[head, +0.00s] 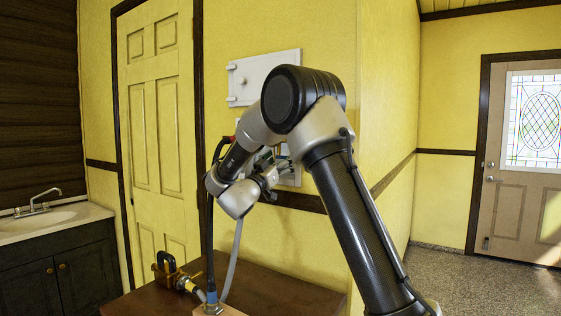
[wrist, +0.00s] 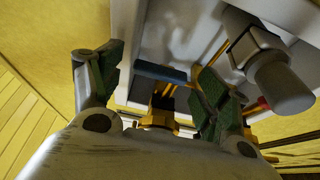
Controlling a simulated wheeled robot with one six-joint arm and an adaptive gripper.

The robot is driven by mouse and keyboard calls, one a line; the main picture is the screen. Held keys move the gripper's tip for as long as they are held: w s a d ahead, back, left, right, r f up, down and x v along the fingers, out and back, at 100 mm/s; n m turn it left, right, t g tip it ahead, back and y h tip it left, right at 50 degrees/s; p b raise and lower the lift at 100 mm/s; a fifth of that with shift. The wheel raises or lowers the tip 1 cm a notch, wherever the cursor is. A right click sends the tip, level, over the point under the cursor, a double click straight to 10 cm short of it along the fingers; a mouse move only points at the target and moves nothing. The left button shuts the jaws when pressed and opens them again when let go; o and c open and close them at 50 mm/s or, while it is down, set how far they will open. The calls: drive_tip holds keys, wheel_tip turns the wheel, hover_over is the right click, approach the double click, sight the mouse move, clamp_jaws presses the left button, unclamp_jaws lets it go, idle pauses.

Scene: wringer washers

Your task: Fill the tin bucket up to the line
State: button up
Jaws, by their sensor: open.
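My gripper (wrist: 162,62) is open in the wrist view, with one green-padded finger on each side of a blue bar-shaped handle (wrist: 162,73). The handle sits in front of brass-coloured fittings (wrist: 160,117) inside a white wall box (wrist: 190,22). I cannot tell whether either finger touches the handle. In the head view my gripper (head: 268,180) is beside the wall box (head: 291,178), which is mostly hidden behind my arm. No tin bucket or fill line shows in either view.
A grey cylindrical part (wrist: 282,83) is close to the right finger. A brown table (head: 265,290) below holds a wooden holder (head: 165,270) and a brass hose fitting (head: 190,286). A white panel (head: 265,78) is on the wall above. A sink (head: 45,218) stands left; floor at right is clear.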

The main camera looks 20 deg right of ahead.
drive_tip(key=c, duration=1)
drive_tip(key=m+g, duration=0.1)
drive_tip(key=g+h, duration=0.1)
drive_tip(key=g, duration=0.1)
drive_tip(key=m+g+h, duration=0.1)
drive_tip(key=shift+w+a+m, duration=0.25)
drive_tip(key=shift+a+m, duration=0.05)
drive_tip(key=shift+a, duration=0.05)
drive_tip(key=shift+a+m+g+h, duration=0.1)
drive_tip(key=shift+m+g+h, duration=0.45)
drive_tip(key=shift+g, duration=0.9)
drive_tip(key=shift+a+m+g+h, duration=0.15)
drive_tip(key=shift+m+g, duration=0.7)
drive_tip(key=shift+g, duration=0.6)
drive_tip(key=o, duration=1)
drive_tip(key=shift+t, duration=0.4)
